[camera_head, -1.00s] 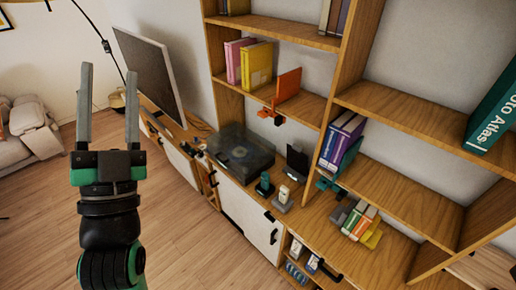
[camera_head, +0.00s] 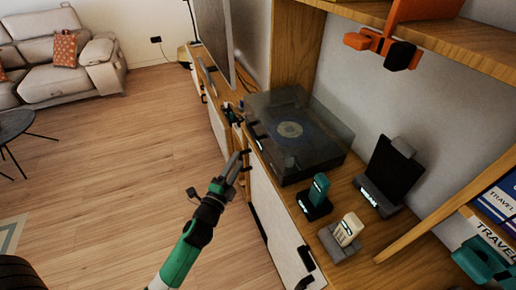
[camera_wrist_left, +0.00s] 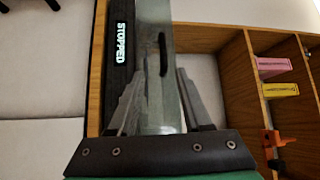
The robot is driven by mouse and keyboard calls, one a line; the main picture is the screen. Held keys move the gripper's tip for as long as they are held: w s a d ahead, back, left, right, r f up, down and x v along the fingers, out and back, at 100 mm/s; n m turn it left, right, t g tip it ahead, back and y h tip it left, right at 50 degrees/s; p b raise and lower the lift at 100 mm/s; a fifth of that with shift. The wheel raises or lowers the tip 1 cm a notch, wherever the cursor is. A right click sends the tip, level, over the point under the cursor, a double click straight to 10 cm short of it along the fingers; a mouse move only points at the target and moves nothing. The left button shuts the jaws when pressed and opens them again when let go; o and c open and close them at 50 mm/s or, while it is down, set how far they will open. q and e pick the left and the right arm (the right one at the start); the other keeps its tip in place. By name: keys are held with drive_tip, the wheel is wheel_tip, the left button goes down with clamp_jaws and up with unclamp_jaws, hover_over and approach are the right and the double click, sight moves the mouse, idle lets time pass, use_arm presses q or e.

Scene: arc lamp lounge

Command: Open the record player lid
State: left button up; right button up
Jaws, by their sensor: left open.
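The record player (camera_head: 283,160) stands on the wooden cabinet. Its smoky see-through lid (camera_head: 318,130) lies down over the platter, and a pale record label shows through it. My left gripper (camera_head: 240,160) is to the left of the player, beside the cabinet front, with its fingers pointing up toward it. In the left wrist view, the fingers (camera_wrist_left: 160,75) are apart, with a glassy grey-green strip, apparently the lid, between or beyond them. Contact cannot be told. A dark panel reading STOPPED (camera_wrist_left: 122,44) is left of the strip.
A teal device on a dark stand (camera_head: 318,190), a white device on a grey stand (camera_head: 346,232) and a dark upright screen (camera_head: 391,172) stand right of the player. An orange object (camera_head: 380,45) hangs by the shelf above. The floor (camera_head: 110,180) at left is clear.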

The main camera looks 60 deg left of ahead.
use_arm(q)
drive_tip(key=x, duration=1.2)
drive_tip(key=shift+w+a+r, duration=0.2)
drive_tip(key=shift+w+r, duration=0.05)
drive_tip(key=shift+r, duration=0.1)
clamp_jaws()
idle(0.8)
